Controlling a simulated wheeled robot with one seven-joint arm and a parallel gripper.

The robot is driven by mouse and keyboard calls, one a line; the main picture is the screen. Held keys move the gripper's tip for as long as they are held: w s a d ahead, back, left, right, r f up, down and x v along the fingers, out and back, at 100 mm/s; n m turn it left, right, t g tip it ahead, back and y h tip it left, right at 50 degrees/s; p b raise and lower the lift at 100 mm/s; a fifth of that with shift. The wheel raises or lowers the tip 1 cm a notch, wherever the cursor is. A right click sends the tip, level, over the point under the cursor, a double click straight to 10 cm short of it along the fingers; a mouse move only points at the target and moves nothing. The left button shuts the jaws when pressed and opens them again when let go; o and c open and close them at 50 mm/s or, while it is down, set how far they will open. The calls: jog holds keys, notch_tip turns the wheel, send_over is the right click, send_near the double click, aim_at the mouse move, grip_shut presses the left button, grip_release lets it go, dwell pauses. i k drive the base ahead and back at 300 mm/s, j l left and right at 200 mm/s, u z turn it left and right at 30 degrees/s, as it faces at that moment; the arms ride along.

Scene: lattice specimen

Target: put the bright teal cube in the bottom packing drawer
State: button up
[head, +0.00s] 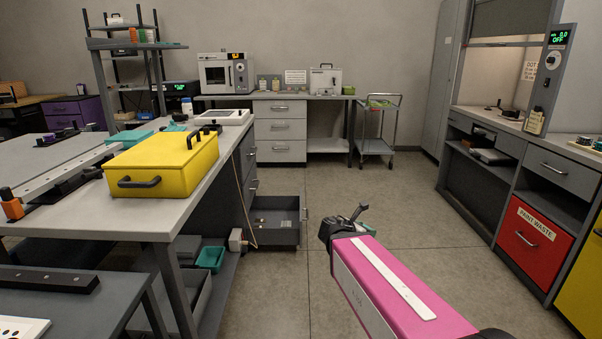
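My gripper (347,222) is at the end of my pink and white arm, over the floor to the right of the open drawer. Its fingers are dark and small, and I cannot tell whether they are open or shut. The bottom drawer (275,240) of the left bench's dark cabinet is pulled out, with a few small things inside. It is apart from my gripper.
A yellow case (165,165) stands on the left bench (140,214). A teal tray (211,257) is on the shelf below. The floor (340,180) between the benches is clear. A cart (376,147) stands at the back. A red waste drawer (533,236) is at the right.

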aim_at(273, 220)
jog(key=i+z, duration=0.35)
jog(key=i, duration=1)
jog(key=i+u, duration=0.4)
jog(key=i+l+u, duration=0.25)
jog(key=u, duration=0.15)
jog(key=i+l+u, duration=0.3)
jog(key=u, duration=0.15)
jog(key=i+l+u, duration=0.55)
jog(key=u, duration=0.15)
jog(key=i+l+u, duration=0.2)
jog(key=l+u, duration=0.15)
